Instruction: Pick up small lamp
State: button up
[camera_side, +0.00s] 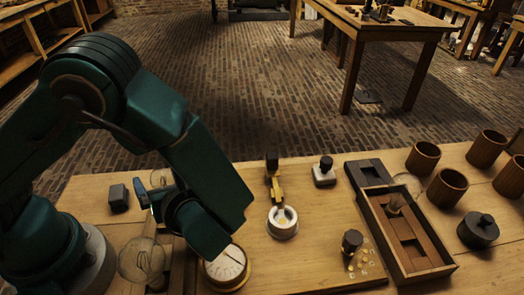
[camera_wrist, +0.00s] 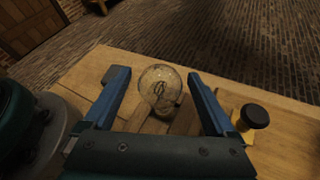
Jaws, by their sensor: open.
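A clear round glass lamp (camera_wrist: 160,86) stands between my gripper's two blue fingers in the wrist view, over wooden strips. My gripper (camera_wrist: 158,92) is open, with a finger on each side of the glass; I cannot tell whether either touches it. In the side view my gripper (camera_side: 152,188) is low over the left of the table, and a glass lamp (camera_side: 158,177) shows partly behind its fingers. A larger glass lamp (camera_side: 141,260) stands nearer the camera at lower left. Another glass lamp (camera_side: 397,200) is in the long wooden tray (camera_side: 437,268) at right.
A dark grey block (camera_side: 119,198) lies left of my gripper. A round dial (camera_side: 228,268) and a white ring-shaped cup (camera_side: 283,222) are to its right. Several wooden cups and a dark lidded pot (camera_side: 478,230) stand far right. The board's middle has free room.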

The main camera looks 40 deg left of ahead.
jog(key=shift+x, duration=1.25)
grip_shut()
